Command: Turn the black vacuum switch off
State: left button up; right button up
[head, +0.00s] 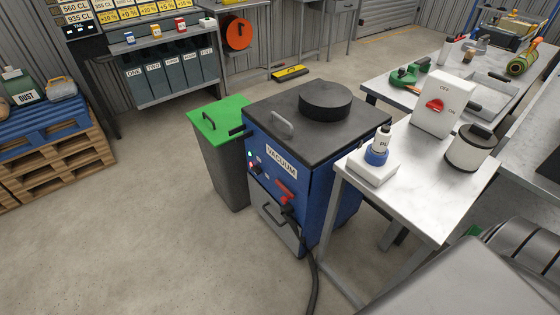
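A blue vacuum unit (333,207) with a dark grey top stands on the floor at the centre, labelled VACUUM. A round black cap (325,100) sits on its top, beside a grey handle. Its left front face has a small green light (250,154) and small dark and red controls (256,169) below it. A larger red part (286,190) is at the right of this face, where a black hose (313,270) comes out. The black switch is too small to make out, and its position cannot be told. Neither of my grippers shows.
A grey bin (225,170) with a green lid stands left of the vacuum. A metal bench (415,195) on the right holds a white box (437,105) with a red OFF/ON knob, a bottle and a canister. Open concrete floor (150,230) lies to the left.

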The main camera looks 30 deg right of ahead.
aim_at(257, 169)
jog(key=z, duration=0.3)
jog(key=i, duration=0.4)
jog(key=z, duration=0.45)
jog(key=k, duration=0.4)
jog(key=z, duration=0.6)
jog(key=k, duration=0.9)
jog(key=u, duration=0.3)
jog(key=i, duration=0.6)
jog(key=u, duration=0.45)
jog(key=i, duration=1.15)
jog(key=z, duration=0.7)
